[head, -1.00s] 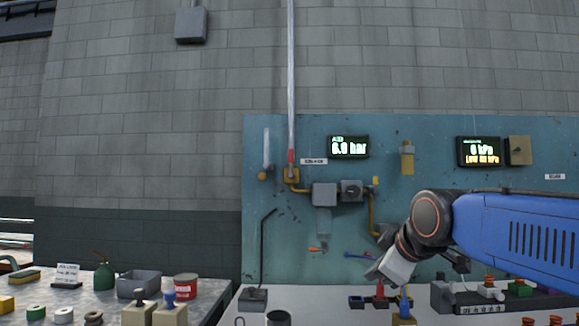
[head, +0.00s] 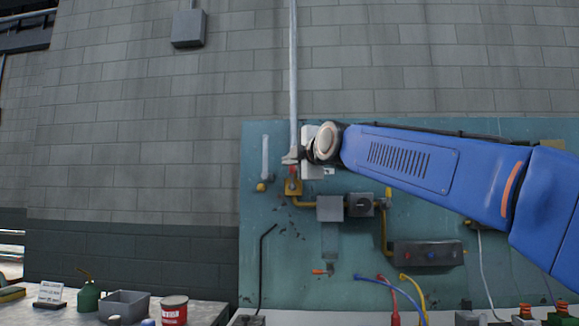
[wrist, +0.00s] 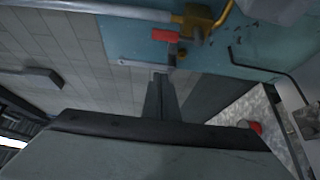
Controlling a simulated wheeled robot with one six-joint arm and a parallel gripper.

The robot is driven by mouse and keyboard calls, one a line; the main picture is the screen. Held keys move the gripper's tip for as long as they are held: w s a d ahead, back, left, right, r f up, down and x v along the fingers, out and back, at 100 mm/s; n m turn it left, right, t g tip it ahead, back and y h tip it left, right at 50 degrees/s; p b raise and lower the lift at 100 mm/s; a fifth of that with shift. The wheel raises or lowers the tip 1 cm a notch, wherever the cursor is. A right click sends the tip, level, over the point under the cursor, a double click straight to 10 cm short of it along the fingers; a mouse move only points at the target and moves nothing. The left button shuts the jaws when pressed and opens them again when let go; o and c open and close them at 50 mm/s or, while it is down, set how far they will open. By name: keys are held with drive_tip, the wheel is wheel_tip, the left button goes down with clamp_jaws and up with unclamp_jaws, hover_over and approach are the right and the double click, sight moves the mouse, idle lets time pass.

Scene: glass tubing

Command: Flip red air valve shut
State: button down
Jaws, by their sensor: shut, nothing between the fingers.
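The red valve lever (head: 292,169) is on the brass valve (head: 293,187) at the foot of the vertical pipe (head: 294,80). In the wrist view the red lever (wrist: 167,34) lies roughly parallel to the pipe (wrist: 110,11), beside the brass body (wrist: 197,18). My gripper (head: 289,158) is in front of the pipe, right at the lever's upper end, and partly hides it. In the wrist view my gripper's fingers (wrist: 160,78) are together and empty, with the lever just beyond their tips. I cannot tell whether they touch it.
A clear tube (head: 265,156) is on the teal panel (head: 258,215) left of the valve. Grey boxes (head: 330,208) and brass piping sit right of it. A black bent rod (head: 262,265) is below. The bench at lower left holds a red tin (head: 173,310) and a grey bin (head: 124,304).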

sight(293, 173)
drive_tip(key=shift+w+a, duration=0.1)
drive_tip(key=shift+w, duration=0.05)
drive_tip(key=w, duration=0.9)
drive_tip(key=shift+a, duration=0.35)
idle(0.4)
drive_tip(key=shift+w, duration=0.1)
